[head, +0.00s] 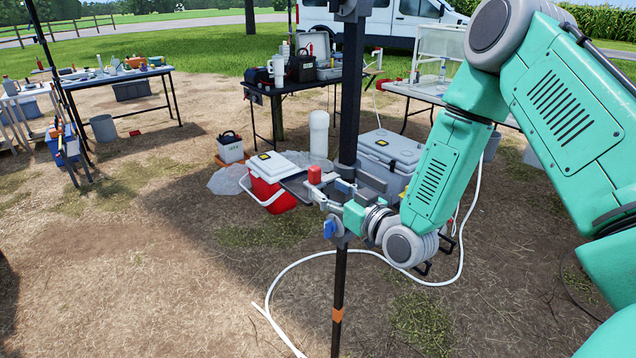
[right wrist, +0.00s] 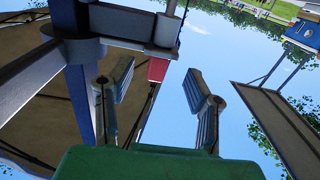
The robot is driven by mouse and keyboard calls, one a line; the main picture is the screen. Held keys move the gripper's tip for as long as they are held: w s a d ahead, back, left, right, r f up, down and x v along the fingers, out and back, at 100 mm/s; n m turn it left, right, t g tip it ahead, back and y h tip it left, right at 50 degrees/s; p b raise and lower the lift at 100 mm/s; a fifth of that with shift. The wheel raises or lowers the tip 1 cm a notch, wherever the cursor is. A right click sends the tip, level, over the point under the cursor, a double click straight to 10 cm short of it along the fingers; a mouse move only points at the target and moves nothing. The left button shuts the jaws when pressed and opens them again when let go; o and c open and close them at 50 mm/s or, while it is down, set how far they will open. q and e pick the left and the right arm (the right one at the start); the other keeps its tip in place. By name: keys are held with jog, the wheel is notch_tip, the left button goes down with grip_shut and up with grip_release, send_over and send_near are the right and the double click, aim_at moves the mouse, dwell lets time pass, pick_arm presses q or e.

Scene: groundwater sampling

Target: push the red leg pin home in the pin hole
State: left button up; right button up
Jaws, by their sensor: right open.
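The red leg pin (head: 315,175) shows as a small red block beside the dark canopy leg (head: 351,90). In the right wrist view the red pin (right wrist: 158,69) is beyond and between my fingertips, beside a pale leg part. My right gripper (head: 318,197) is at the leg, its fingers pointing left, just below the red block in the picture. In the right wrist view the right gripper (right wrist: 158,88) is open, with nothing between its fingers. I cannot tell whether it touches the pin. The pin hole is not visible. My left gripper is not in view.
A blue knob (head: 330,228) sits on the leg just below my gripper. A red cooler (head: 270,190) and a grey cooler (head: 390,152) stand behind the leg. A white hose (head: 290,268) curves over the ground. Tables with gear stand farther back. The left foreground is clear.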

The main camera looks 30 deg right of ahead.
jog(key=s, duration=0.7)
jog(key=shift+s+d+r, duration=0.15)
jog(key=shift+d+r, duration=0.05)
jog(key=shift+d, duration=0.05)
jog(key=shift+f, duration=0.1)
